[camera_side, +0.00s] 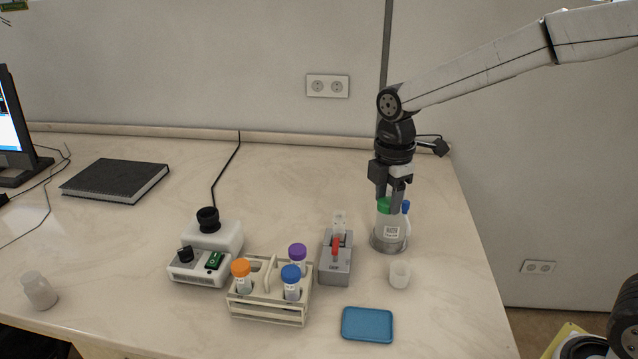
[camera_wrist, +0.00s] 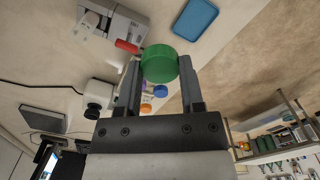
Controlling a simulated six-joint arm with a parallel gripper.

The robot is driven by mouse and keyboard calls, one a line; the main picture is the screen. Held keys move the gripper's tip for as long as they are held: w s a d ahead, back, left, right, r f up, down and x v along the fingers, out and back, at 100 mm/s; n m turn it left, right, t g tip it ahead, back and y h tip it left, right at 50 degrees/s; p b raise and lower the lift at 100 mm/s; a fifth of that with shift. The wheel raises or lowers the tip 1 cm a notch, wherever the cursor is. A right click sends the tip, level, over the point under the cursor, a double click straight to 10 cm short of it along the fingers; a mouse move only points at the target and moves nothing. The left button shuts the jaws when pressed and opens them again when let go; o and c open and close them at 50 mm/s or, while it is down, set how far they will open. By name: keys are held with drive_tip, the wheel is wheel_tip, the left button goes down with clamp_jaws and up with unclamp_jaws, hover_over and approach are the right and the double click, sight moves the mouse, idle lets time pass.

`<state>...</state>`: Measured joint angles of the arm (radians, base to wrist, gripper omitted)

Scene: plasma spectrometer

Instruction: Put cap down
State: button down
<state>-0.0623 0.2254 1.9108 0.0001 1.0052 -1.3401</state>
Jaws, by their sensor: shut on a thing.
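My gripper (camera_side: 390,200) points down at the right of the table, with its fingers closed on a green cap (camera_side: 384,205). In the wrist view the round green cap (camera_wrist: 159,64) sits between the two fingertips (camera_wrist: 158,72). Below the fingers in the side view is a clear container with a white label (camera_side: 391,231), standing in a grey round holder (camera_side: 387,246). I cannot tell whether the cap touches this container.
A blue tray (camera_side: 367,325) lies empty at the front, also in the wrist view (camera_wrist: 196,19). A small white cup (camera_side: 399,275) stands near the holder. A grey device with a red handle (camera_side: 336,258) and a rack of capped tubes (camera_side: 268,306) stand to the left.

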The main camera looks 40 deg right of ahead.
drive_tip(key=s+a+f+n, duration=0.5)
drive_tip(key=a+f+n, duration=0.25)
drive_tip(key=f, duration=0.45)
hover_over(367, 324)
drive_tip(key=shift+f, duration=2.85)
drive_tip(key=shift+f, duration=1.75)
drive_tip(key=shift+f, duration=0.15)
drive_tip(key=shift+c, duration=1.1)
unclamp_jaws()
